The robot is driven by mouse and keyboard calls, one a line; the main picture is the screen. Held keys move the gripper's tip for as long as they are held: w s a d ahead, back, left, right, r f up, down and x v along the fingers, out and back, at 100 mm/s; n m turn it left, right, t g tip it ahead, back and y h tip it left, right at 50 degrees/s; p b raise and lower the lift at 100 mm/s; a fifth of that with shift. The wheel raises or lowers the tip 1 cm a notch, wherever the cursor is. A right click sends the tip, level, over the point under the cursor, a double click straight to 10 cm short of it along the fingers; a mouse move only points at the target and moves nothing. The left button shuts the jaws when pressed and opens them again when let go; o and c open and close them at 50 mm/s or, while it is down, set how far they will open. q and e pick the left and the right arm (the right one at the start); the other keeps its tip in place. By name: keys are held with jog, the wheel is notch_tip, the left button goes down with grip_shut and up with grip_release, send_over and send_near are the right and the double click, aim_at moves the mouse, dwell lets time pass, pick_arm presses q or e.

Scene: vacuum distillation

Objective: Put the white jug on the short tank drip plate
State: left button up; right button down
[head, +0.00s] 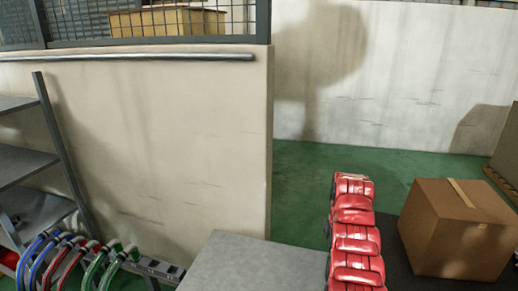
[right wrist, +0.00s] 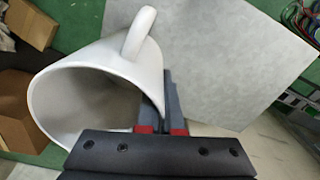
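The white jug (right wrist: 90,88) fills the left of the right wrist view. Its wide mouth faces the camera and its handle (right wrist: 139,33) points up in the picture. My right gripper (right wrist: 163,92) is at the jug's right side. Its dark fingers with red parts are close together against the jug wall, and it appears shut on it. The exact contact is partly hidden by the jug. The jug does not show in the head view, and neither do my grippers. I cannot make out the short tank drip plate in either view.
A grey tabletop (head: 238,264) is at the bottom of the head view. Beside it are a red glossy segmented shape (head: 355,238) and a cardboard box (head: 460,228). Coloured hoses (head: 70,262) and a grey shelf (head: 22,165) are at left. A pale wall (head: 165,150) stands behind.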

jog(key=s+a+r+b, duration=0.1)
jog(key=a+r+b, duration=0.2)
jog(key=a, duration=0.2)
jog(key=shift+s+a, duration=0.25)
jog(key=shift+s, duration=0.05)
jog(key=shift+d, duration=0.1)
jog(key=shift+w+r, duration=0.1)
dwell(0.4)
